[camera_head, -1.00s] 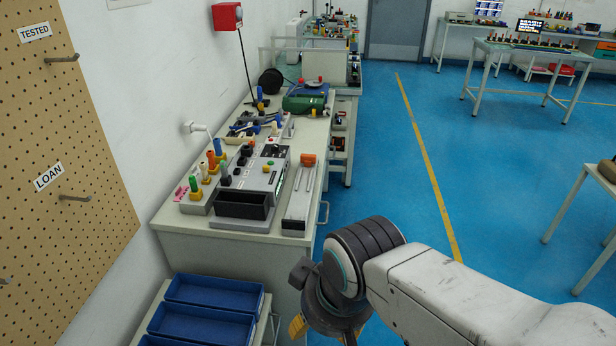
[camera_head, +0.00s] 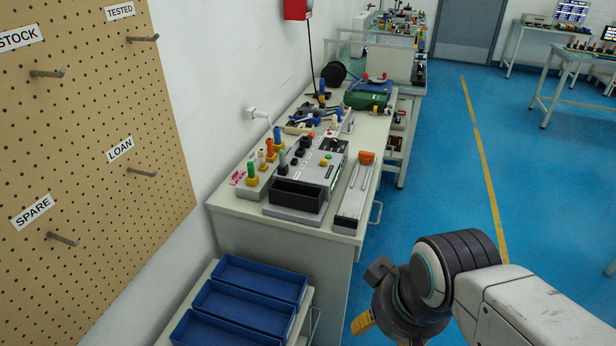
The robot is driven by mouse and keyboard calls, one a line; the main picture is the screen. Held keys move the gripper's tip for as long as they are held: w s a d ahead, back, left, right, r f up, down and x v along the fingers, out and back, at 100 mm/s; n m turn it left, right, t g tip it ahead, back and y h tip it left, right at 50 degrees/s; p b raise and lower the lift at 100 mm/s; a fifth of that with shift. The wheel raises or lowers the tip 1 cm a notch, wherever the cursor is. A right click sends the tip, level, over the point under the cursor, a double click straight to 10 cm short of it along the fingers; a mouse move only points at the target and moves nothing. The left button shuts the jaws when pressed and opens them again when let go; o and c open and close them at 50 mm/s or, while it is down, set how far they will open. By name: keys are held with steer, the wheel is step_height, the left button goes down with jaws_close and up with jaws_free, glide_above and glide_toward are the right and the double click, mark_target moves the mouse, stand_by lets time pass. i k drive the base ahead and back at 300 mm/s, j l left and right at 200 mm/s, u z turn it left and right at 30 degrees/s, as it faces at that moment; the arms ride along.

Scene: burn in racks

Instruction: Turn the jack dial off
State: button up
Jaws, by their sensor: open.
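A grey test unit (camera_head: 305,215) with a black open box (camera_head: 297,195) at its front stands on the bench. One yellow fingertip shows; the rest is mostly cut off or hidden behind my wrist. It is open, and I see nothing held.
The bench (camera_head: 285,233) also carries colored plugs (camera_head: 262,160), a long grey bar fixture (camera_head: 354,192) and a green tool case (camera_head: 367,97). Blue bins (camera_head: 240,306) stand in front of it. A pegboard (camera_head: 95,200) covers the left wall. The blue floor (camera_head: 440,150) to the right is clear.

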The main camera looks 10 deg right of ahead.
mark_target(333, 144)
steer(key=l+u, duration=0.75)
steer(key=k+l+u, duration=0.1)
steer(key=l+u, duration=1)
steer(key=l, duration=0.25)
steer(key=l+u, duration=0.4)
steer(key=k+l+u, duration=0.15)
steer(key=l+u, duration=0.2)
steer(key=k+l+u, duration=0.2)
steer(key=l+u, duration=0.15)
steer(key=l, duration=0.15)
steer(key=i+l+u, duration=0.1)
steer(key=l+u, duration=0.8)
steer(key=k+l+u, duration=0.1)
steer(key=l+u, duration=0.35)
